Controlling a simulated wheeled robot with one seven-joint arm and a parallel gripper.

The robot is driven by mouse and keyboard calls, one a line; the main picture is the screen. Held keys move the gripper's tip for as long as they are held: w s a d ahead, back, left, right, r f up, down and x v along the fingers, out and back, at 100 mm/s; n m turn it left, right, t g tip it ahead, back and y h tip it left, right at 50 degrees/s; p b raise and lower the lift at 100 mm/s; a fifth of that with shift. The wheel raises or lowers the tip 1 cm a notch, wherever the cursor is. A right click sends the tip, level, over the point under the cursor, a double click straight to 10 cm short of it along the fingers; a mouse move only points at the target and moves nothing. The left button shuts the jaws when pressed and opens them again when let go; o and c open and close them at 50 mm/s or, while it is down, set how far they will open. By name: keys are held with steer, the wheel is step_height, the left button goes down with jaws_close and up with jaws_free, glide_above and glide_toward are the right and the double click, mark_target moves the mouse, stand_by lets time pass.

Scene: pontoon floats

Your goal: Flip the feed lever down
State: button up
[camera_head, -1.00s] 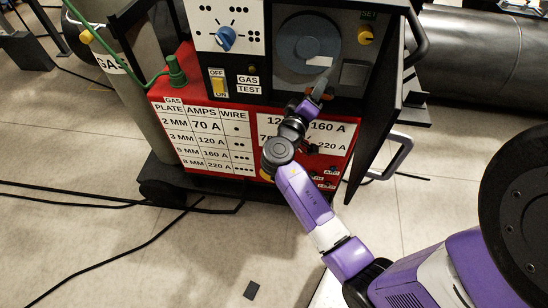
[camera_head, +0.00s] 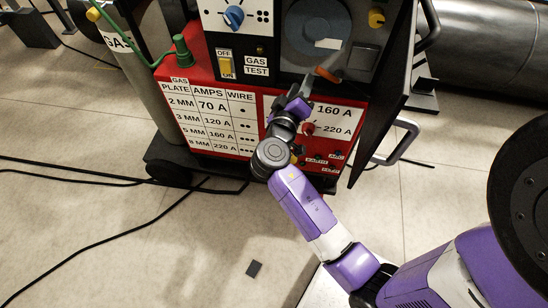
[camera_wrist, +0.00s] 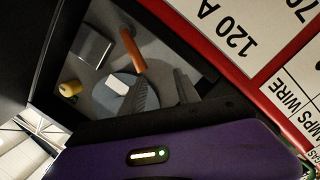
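The feed lever (camera_head: 327,75) has an orange handle and sits in the dark recess of the welding machine, below the round grey spool (camera_head: 316,24). In the head view its handle slants to the lower left, out of the recess. In the wrist view the orange lever (camera_wrist: 132,50) stands beyond the fingertips, beside the spool (camera_wrist: 117,87) with its white tag. My gripper (camera_head: 299,98) is just below and left of the lever in the head view. In the wrist view my gripper (camera_wrist: 166,80) has its two fingers apart with nothing between them. No contact with the lever shows.
A dark open door (camera_head: 385,100) stands right of the recess. A yellow knob (camera_head: 376,19) and a grey block (camera_head: 362,57) are inside it. The red lower panel (camera_head: 270,102) carries charts and a red knob (camera_head: 308,128). Black cables lie on the floor at left.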

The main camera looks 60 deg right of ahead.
steer(key=w+a+f+n+t+y+p, duration=0.25)
steer(key=a+t+y, duration=0.4)
steer(key=a, duration=0.45)
steer(key=s+a+r+n+t+y+p, duration=0.1)
steer(key=s+a+r+t+y+p, duration=0.1)
steer(key=s+a+y+p, duration=0.3)
steer(key=shift+s+a+r+n+p, duration=0.4)
steer(key=shift+s+a, duration=1.5)
steer(key=shift+a, duration=1.4)
steer(key=shift+w+f+t, duration=0.1)
steer(key=shift+t, duration=0.25)
